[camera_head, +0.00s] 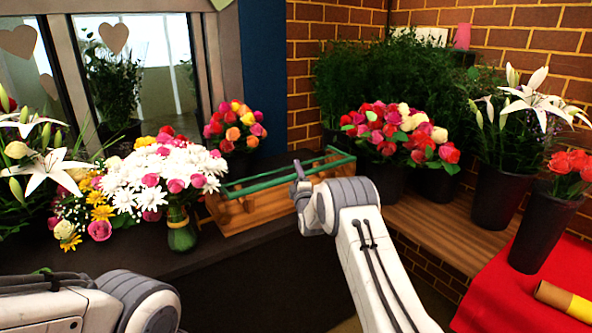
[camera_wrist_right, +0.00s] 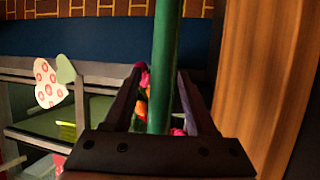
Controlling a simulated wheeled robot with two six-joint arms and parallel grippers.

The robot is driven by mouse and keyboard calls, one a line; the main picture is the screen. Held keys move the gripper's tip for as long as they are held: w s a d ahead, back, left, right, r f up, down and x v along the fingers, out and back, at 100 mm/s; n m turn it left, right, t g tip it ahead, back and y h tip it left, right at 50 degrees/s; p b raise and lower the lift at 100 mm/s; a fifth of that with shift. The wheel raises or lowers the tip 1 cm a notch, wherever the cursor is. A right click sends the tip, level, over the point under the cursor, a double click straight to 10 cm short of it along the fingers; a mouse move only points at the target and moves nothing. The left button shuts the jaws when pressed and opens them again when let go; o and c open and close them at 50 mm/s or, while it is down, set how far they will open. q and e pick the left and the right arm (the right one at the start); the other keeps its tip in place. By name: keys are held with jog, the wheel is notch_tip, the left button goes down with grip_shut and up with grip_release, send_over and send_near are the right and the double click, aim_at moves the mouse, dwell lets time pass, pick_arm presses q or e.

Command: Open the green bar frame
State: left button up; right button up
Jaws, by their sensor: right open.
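The green bar frame (camera_head: 262,183) lies along the top of a wooden crate (camera_head: 240,214) on the dark counter, in the middle of the head view. My right gripper (camera_head: 297,170) is at the frame, near the crate's right part. In the right wrist view a green bar (camera_wrist_right: 166,60) runs between the two fingers of my open right gripper (camera_wrist_right: 158,80). I cannot tell whether either finger touches the bar. My left arm shows at the lower left of the head view, but its gripper is not visible.
A white daisy bouquet in a green vase (camera_head: 182,235) stands just left of the crate. A bucket of mixed roses (camera_head: 388,180) stands close on the right. A window (camera_head: 140,60) is behind on the left. A red cloth (camera_head: 500,290) covers the lower right.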

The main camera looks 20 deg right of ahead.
jog(key=shift+w+r, duration=0.1)
jog(key=shift+w, duration=0.5)
jog(key=shift+c, duration=0.4)
grip_shut()
dwell(0.8)
